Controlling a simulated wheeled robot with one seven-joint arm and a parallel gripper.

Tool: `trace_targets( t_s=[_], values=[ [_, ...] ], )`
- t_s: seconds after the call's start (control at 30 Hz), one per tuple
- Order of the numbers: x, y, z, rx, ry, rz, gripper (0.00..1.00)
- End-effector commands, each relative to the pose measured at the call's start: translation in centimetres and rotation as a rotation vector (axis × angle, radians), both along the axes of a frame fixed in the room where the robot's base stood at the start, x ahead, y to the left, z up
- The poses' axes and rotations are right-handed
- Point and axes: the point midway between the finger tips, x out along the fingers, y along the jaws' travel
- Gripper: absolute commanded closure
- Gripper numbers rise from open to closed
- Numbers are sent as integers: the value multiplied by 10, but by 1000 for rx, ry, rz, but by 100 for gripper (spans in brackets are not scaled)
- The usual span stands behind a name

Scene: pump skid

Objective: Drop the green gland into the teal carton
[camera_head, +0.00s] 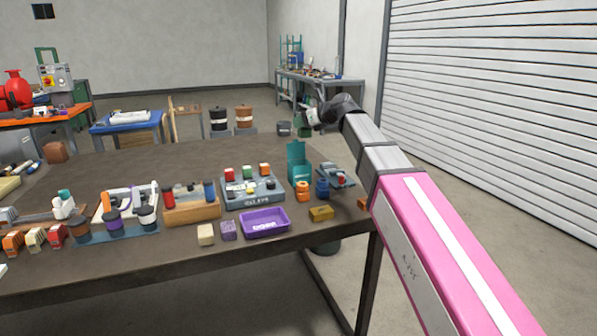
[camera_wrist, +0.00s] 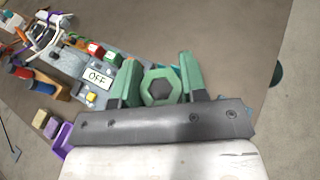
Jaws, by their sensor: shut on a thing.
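The green gland (camera_wrist: 160,87) has a hexagonal face with a dark centre. My gripper (camera_wrist: 158,80) is shut on it, with a green finger on each side. In the head view my gripper (camera_head: 308,124) is in the air above and behind the teal carton (camera_head: 300,178), near the table's right end. The teal carton stands upright on the table with a raised back flap. In the wrist view only slivers of teal show behind the gland and fingers; the rest of the carton is hidden.
A grey panel (camera_head: 237,198) with colored blocks stands left of the carton.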

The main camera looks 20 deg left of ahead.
Motion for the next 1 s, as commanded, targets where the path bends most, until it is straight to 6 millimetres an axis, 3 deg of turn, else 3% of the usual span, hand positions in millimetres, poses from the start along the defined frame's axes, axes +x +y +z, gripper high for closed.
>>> trace_targets(
  t_s=[0.53, 0.9, 0.93, 1.0],
  values=[
    [0, -1, -51, 0, 1, -1, 87],
    [0, -1, -57, 1, -1, -1, 87],
    [0, -1, -57, 1, -1, -1, 51],
    [0, -1, -57, 1, -1, -1, 31]
  ],
)
